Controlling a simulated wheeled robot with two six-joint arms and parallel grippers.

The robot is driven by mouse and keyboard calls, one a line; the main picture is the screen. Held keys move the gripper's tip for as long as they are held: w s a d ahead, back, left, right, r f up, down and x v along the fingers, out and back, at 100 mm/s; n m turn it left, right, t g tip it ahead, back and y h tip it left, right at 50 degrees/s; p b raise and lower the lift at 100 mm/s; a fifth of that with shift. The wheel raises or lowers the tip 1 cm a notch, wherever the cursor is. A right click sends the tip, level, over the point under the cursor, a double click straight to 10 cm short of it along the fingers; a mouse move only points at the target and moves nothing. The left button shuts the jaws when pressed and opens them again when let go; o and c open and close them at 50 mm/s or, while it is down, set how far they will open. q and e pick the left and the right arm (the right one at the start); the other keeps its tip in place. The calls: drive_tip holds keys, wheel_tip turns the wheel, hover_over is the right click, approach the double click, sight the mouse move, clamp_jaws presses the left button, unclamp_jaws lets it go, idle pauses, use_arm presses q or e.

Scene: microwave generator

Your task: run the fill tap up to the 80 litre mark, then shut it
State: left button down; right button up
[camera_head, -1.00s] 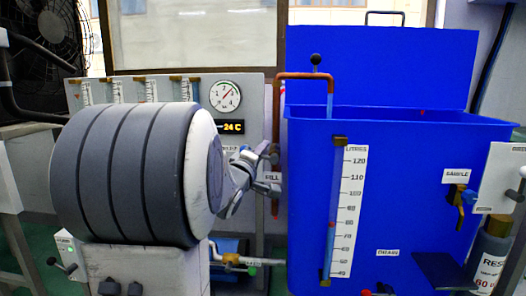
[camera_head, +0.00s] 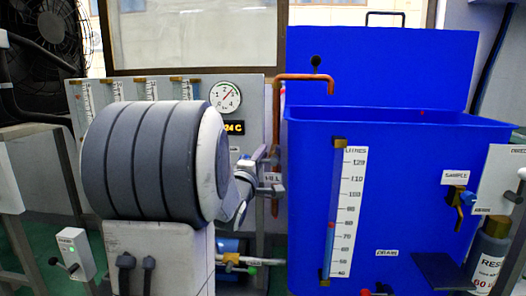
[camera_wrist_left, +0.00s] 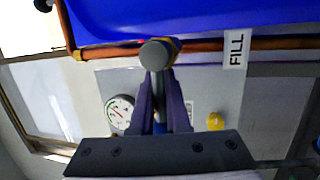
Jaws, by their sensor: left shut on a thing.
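The blue tank (camera_head: 400,190) stands right of centre, with a copper fill pipe (camera_head: 300,77) bending over its rim. No water shows below the spout. The litre scale (camera_head: 348,210) on the tank's front has a sight tube (camera_head: 331,255) beside it; its red float is about level with the 80 mark. My left gripper (camera_head: 264,183) is at the tap by the FILL label (camera_head: 273,179). In the left wrist view its fingers (camera_wrist_left: 160,90) are shut on the round-ended grey tap handle (camera_wrist_left: 155,53). My arm hides most of the tap in the head view.
A sample tap (camera_head: 458,198) and a bottle (camera_head: 488,255) are at the right. A drain label (camera_head: 387,253) is low on the tank.

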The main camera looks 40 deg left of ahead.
use_arm(q)
drive_tip(key=c, duration=0.9)
unclamp_jaws()
drive_tip(key=shift+f, duration=0.1)
drive_tip(key=shift+b+v, duration=1.95)
drive_tip(key=shift+v, duration=3.25)
